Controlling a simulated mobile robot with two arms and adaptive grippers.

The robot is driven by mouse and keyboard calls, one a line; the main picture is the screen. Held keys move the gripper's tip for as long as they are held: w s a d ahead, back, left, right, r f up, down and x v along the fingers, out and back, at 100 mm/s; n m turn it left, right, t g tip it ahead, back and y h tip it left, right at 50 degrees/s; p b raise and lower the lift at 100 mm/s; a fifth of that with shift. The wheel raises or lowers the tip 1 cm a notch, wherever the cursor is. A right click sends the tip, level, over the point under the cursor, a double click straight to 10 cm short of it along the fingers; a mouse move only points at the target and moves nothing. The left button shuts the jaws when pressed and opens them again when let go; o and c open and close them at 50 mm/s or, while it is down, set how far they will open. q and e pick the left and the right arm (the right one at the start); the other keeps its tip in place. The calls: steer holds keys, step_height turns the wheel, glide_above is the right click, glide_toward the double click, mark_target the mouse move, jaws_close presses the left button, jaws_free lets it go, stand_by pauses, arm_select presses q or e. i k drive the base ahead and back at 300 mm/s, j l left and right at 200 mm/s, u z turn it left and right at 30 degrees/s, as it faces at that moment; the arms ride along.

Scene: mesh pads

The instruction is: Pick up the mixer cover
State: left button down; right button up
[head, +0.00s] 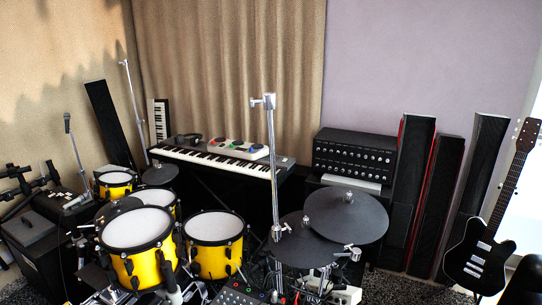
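I cannot make out a mixer cover for certain. A dark panel with small coloured knobs, which looks like a mixer (240,296), shows at the bottom edge and is partly cut off. A black unit with rows of knobs (353,158) stands right of the keyboard. A flat white piece (350,183) lies at its front. Neither of my grippers can be made out in the head view.
Yellow drums (137,228), dark cymbals (345,216) and metal stands (274,150) crowd the foreground. A keyboard (222,158) stands behind them. Tall dark speakers (408,185) and a black guitar (480,255) are at right. Little floor is clear.

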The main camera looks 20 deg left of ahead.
mark_target(29, 228)
steer(key=u, duration=2.4)
steer(key=i+j+u, duration=0.3)
steer(key=i, duration=0.5)
steer(key=i+u, duration=0.3)
steer(key=i, duration=0.55)
steer(key=i+j+z, duration=0.1)
steer(key=i+z, duration=0.25)
steer(key=i, duration=0.2)
steer(key=i+j+z, duration=0.35)
steer(key=i, duration=0.2)
steer(key=i+j+z, duration=0.4)
steer(key=i, duration=0.15)
steer(key=l, duration=0.1)
